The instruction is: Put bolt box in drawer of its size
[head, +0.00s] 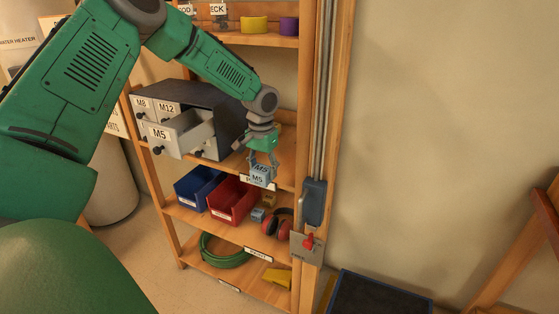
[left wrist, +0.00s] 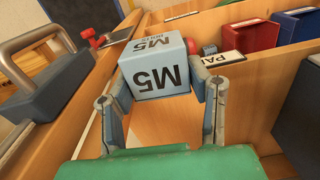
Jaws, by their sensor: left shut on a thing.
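My left gripper (head: 262,165) is shut on a light blue bolt box (head: 260,177) marked M5. It holds the box in the air just in front of the shelf, right of the drawer cabinet. In the left wrist view the box (left wrist: 158,68) sits between the two fingers, its M5 label showing. The grey drawer cabinet (head: 218,110) stands on the shelf with drawers marked M8 (head: 142,104) and M12 (head: 168,109). The drawer marked M5 (head: 180,134) is pulled out; its inside is partly visible. My right gripper is not in view.
The shelf below holds a blue bin (head: 197,187), a red bin (head: 232,201), small boxes and red ear muffs (head: 278,225). A green hose coil (head: 224,252) lies lower down. A switch box with a grey handle (head: 314,202) is on the right post.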

